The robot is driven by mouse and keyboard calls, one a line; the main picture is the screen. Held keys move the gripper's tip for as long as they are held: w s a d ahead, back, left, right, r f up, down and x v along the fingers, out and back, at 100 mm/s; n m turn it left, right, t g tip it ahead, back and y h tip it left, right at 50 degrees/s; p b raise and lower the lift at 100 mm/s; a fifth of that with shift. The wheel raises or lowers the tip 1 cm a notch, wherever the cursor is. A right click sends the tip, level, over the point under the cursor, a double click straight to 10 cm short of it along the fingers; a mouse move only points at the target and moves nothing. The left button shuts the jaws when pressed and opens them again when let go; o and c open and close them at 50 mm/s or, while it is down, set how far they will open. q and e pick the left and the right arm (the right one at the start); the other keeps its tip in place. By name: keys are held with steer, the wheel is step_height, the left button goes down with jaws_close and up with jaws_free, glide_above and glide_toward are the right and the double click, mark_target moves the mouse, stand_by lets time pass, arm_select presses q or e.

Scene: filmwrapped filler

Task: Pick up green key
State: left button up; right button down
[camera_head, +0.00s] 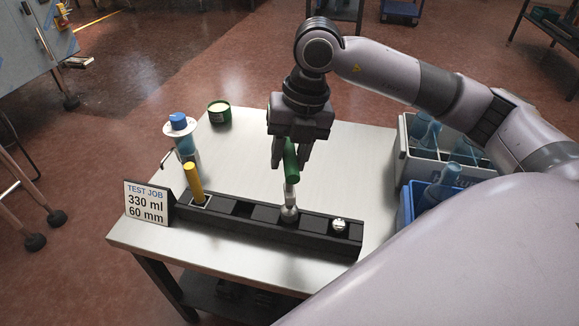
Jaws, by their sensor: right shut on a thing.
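The green key (291,163) has a green handle and a metal shaft. It stands nearly upright, slightly tilted, over the black holder (250,236) on the table. My right gripper (291,160) points down from above and is shut on the green handle. The lower end of the shaft is at a slot of the holder; I cannot tell whether it is still seated there. A yellow-handled key (193,182) stands in the holder's left part. My left gripper is not in view.
The steel table (230,160) carries a "TEST JOB 330 ml 60 mm" sign (147,203), a blue-capped bottle (183,138), a green tin (219,112) and a metal knob (339,226) in the holder. Grey (402,160) and blue crates (407,203) with bottles stand at the right.

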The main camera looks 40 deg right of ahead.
step_height(320, 180, up, 15)
steer(key=p, duration=0.2)
stand_by(0.3)
